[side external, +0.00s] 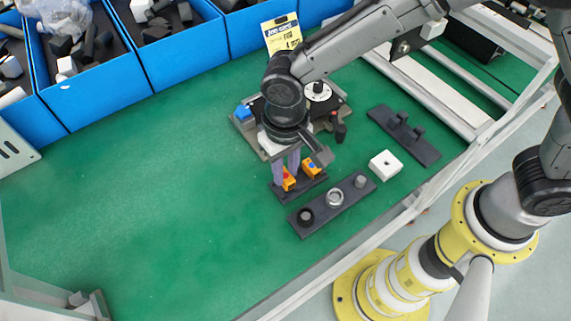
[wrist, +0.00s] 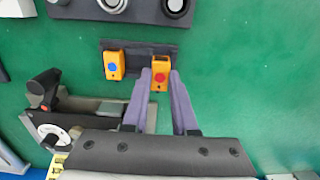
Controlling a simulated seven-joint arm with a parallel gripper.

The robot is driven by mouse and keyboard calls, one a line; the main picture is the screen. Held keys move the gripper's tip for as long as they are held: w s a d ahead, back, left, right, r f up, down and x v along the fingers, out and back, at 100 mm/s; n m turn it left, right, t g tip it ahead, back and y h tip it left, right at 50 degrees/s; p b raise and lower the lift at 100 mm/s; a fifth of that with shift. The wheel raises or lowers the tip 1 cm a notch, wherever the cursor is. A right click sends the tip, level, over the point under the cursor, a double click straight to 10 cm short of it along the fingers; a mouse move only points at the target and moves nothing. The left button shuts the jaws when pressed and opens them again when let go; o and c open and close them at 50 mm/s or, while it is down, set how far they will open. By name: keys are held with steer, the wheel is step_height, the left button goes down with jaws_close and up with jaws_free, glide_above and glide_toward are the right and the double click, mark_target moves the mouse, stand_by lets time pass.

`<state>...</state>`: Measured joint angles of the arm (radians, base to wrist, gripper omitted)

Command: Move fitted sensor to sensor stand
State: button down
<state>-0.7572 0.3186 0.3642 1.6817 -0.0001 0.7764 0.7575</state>
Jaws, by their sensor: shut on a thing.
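My gripper (side external: 286,172) points down with its purple fingers on either side of an orange sensor with a red face (side external: 288,180). In the wrist view, my gripper (wrist: 161,80) is shut on this sensor (wrist: 160,84). The held sensor is at the right part of the dark sensor stand (wrist: 140,48); I cannot tell whether it is seated or slightly above. A second orange sensor, with a blue face (wrist: 114,65), stands on the stand's left part in the wrist view. In the side view, it shows right of the held one (side external: 312,168), on the same stand (side external: 283,196).
A grey machine with a dial (side external: 318,92) and black handle stands behind my gripper. A dark strip with round parts (side external: 320,211) lies in front. A white block (side external: 385,165) and a dark rack (side external: 405,135) are to the right. The green mat's left is clear.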

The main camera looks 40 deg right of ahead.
steer(key=shift+f, duration=0.5)
stand_by(0.7)
steer(key=shift+f, duration=0.3)
steer(key=shift+f, duration=0.15)
stand_by(0.4)
steer(key=c, duration=0.6)
jaws_free()
step_height(320, 180, up, 14)
steer(key=shift+f, duration=0.1)
